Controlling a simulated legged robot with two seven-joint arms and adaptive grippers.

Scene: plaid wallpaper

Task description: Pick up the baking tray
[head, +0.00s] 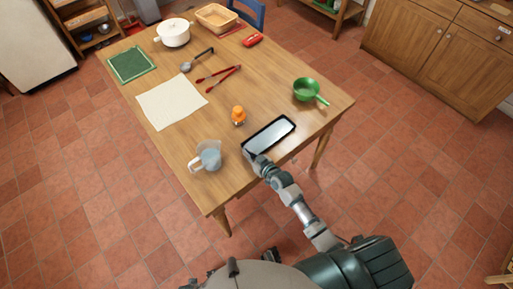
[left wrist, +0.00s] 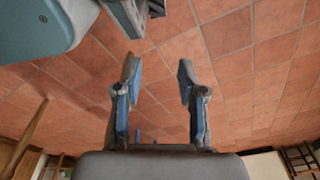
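The baking tray (head: 269,134) is a dark-rimmed, shiny rectangle lying on the near edge of the wooden table (head: 185,135) in the head view. My right gripper (head: 251,156) is at the tray's near left corner, touching or almost touching it. Its fingers are too small and hidden to tell whether they are open or closed on the rim. My left gripper (left wrist: 158,72) shows in the left wrist view with its two fingers spread apart and nothing between them, above the tiled floor. The tray does not show in that view.
A measuring jug (head: 207,156) stands left of the tray, an orange item (head: 238,115) behind it and a green pan (head: 307,90) to its right. A cloth (head: 172,101), tongs (head: 218,78), ladle (head: 196,60) and white pot (head: 173,32) lie farther back.

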